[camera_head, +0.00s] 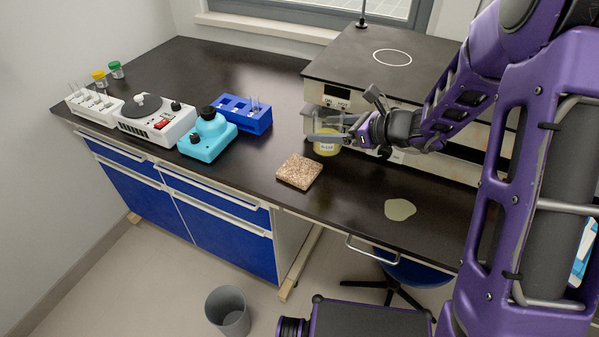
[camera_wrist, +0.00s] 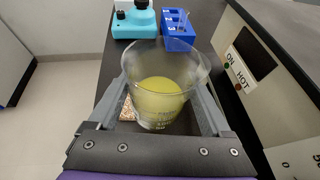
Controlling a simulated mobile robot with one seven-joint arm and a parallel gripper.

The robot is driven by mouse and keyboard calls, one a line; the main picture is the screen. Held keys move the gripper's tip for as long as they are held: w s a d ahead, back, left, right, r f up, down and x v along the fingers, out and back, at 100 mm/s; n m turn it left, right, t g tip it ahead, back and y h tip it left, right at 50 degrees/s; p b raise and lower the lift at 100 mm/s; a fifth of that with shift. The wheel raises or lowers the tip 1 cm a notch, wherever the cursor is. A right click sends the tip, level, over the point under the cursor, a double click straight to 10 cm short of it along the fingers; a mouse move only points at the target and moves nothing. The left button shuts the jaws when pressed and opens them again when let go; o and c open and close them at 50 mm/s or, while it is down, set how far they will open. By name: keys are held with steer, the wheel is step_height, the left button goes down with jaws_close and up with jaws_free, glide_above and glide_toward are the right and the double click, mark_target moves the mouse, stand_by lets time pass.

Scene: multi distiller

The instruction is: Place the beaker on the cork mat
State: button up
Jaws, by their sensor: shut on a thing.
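The beaker (camera_head: 326,143) is clear glass with yellow liquid in it. My gripper (camera_head: 335,139) is shut on it in the head view. In the wrist view the beaker (camera_wrist: 163,88) stands between the two fingers (camera_wrist: 170,100), upright or nearly so. The cork mat (camera_head: 299,172) is a speckled brown square on the dark bench, in front of and left of the beaker in the head view. In the wrist view only a corner of the mat (camera_wrist: 127,109) shows, left of the beaker and partly hidden by the left finger.
A hot-plate unit (camera_head: 335,93) stands behind and right of the beaker. A blue rack (camera_head: 242,113), a turquoise device (camera_head: 207,134), a white device (camera_head: 157,121) and a white rack (camera_head: 93,104) stand left. A pale puddle-like patch (camera_head: 399,209) lies right of the mat.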

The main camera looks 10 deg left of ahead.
steer(key=a+r, duration=0.2)
steer(key=a, duration=0.4)
steer(key=b, duration=0.3)
glide_above(299, 168)
steer(key=shift+n+g+y, duration=0.3)
steer(key=shift+f, duration=4.65)
steer(key=o, duration=1.4)
steer(key=shift+d+f, duration=0.1)
steer(key=shift+f, duration=0.05)
